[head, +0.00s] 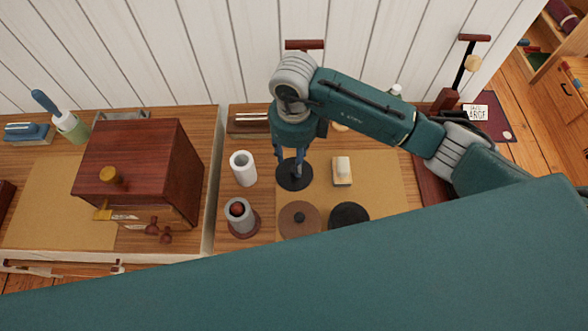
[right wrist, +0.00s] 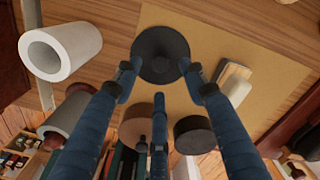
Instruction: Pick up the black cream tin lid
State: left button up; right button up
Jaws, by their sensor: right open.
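A flat round black lid (head: 298,181) lies on the tan mat at the back of the right-hand bench area. In the right wrist view the lid (right wrist: 160,45) shows as a dark disc with a small raised middle. My right gripper (head: 292,162) points down over it. In the right wrist view the fingers of the right gripper (right wrist: 158,72) are spread apart, with two tips overlapping the lid's near edge in the picture. Nothing is held between them. Whether a finger touches the lid cannot be told. My left gripper is not in view.
A black round tin (head: 349,214) and a brown round piece with a dark knob (head: 299,220) stand in front. A white cylinder (head: 243,168) and a grey cup (head: 239,214) are left. A pale block (head: 342,171) is right. The tan mat (head: 385,180) is clear further right.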

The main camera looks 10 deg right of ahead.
aim_at(294, 168)
jog(key=shift+f+p, duration=0.65)
jog(key=shift+f, duration=1.45)
jog(key=shift+d, duration=0.1)
grip_shut()
jog(key=shift+r, duration=0.1)
